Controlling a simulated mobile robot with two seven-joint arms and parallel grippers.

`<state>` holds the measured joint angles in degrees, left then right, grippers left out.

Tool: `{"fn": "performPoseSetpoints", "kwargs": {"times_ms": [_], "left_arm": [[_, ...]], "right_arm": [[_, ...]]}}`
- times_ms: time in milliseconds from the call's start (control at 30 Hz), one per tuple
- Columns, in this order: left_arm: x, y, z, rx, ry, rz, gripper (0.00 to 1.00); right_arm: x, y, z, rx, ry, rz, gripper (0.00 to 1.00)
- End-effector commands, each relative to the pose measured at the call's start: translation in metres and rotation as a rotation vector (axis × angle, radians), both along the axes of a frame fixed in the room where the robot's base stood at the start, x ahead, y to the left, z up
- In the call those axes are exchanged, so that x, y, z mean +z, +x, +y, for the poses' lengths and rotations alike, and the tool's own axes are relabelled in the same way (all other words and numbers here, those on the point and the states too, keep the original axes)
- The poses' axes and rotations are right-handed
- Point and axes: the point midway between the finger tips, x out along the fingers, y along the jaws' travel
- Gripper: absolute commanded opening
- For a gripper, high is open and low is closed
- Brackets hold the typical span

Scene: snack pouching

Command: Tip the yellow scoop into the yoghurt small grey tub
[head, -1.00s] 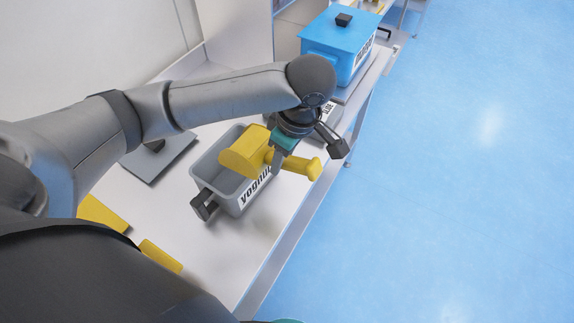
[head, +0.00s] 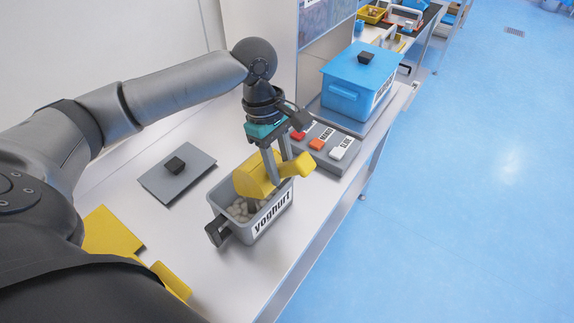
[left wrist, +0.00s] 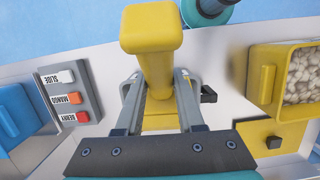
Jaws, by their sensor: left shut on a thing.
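My left gripper (head: 279,164) is shut on the handle of the yellow scoop (head: 254,178) and holds it over the small grey tub (head: 243,233) labelled yoghurt. The scoop is tilted, its bowl turned down towards the tub's opening. Pale round pieces (head: 240,210) lie in the tub; the scoop hides part of the inside. In the left wrist view the scoop's handle (left wrist: 152,45) stands between the two fingers (left wrist: 160,105), and its bowl is mostly hidden. My right gripper is not in view.
A grey lid (head: 176,190) with a black knob lies left of the tub. A button panel (head: 325,147) and a blue lidded box (head: 345,100) stand behind. A yellow bin (left wrist: 262,75) of pale pieces shows in the wrist view. The table's front edge is close to the tub.

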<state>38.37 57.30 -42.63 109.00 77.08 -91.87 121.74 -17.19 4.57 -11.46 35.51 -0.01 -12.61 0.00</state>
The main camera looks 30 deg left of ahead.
Motion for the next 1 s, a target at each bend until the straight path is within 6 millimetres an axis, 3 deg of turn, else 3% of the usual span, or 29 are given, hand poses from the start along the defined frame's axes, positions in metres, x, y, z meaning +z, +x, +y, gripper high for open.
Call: {"fn": "performPoseSetpoints", "kwargs": {"times_ms": [400, 1000], "left_arm": [[0.016, 0.004, 0.026, 0.007, -0.183, 0.026, 0.0], [0.024, 0.01, 0.063, 0.003, -0.424, 0.062, 0.0]], "right_arm": [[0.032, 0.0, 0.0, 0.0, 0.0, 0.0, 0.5], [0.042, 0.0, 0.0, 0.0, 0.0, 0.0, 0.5]]}}
